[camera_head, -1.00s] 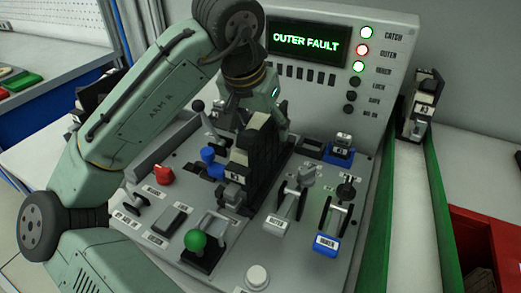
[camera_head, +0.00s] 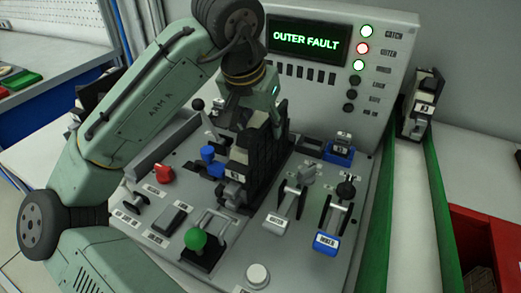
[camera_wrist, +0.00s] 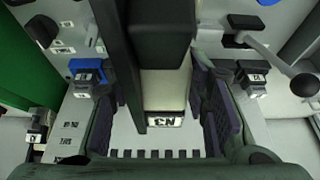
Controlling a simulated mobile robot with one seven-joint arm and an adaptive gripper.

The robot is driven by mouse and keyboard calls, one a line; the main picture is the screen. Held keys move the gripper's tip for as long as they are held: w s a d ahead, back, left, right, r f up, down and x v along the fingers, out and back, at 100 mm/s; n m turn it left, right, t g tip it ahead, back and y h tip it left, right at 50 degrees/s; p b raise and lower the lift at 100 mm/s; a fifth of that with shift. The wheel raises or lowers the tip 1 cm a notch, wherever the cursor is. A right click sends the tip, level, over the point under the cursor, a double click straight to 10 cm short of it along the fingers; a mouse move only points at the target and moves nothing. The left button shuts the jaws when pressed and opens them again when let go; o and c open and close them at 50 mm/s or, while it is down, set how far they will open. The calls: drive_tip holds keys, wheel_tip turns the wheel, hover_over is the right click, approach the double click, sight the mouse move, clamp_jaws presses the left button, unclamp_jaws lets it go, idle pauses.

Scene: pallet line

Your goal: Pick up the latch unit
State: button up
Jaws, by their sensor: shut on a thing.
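The latch unit (camera_head: 238,158) is a black and beige block with a small label low on its front. It stands upright at the middle of the grey console (camera_head: 160,228). My gripper (camera_head: 268,112) reaches down to it from above and behind, largely hidden by the unit in the head view. In the wrist view, the unit's pale body (camera_wrist: 165,90) sits between the dark finger pads of my gripper (camera_wrist: 166,100), which is shut on it. Whether the unit's base touches the console is hard to tell.
A green knob (camera_head: 195,239), red knob (camera_head: 164,174) and blue part (camera_head: 209,158) are close by. The screen (camera_head: 305,41) reads OUTER FAULT. A similar unit (camera_head: 422,105) stands by green rails (camera_head: 440,210).

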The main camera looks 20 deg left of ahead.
clamp_jaws()
drive_tip(key=shift+r, duration=0.2)
wheel_tip(320, 180, up, 10)
drive_tip(key=shift+f, duration=0.1)
wheel_tip(320, 180, up, 9)
drive_tip(key=p, duration=0.7)
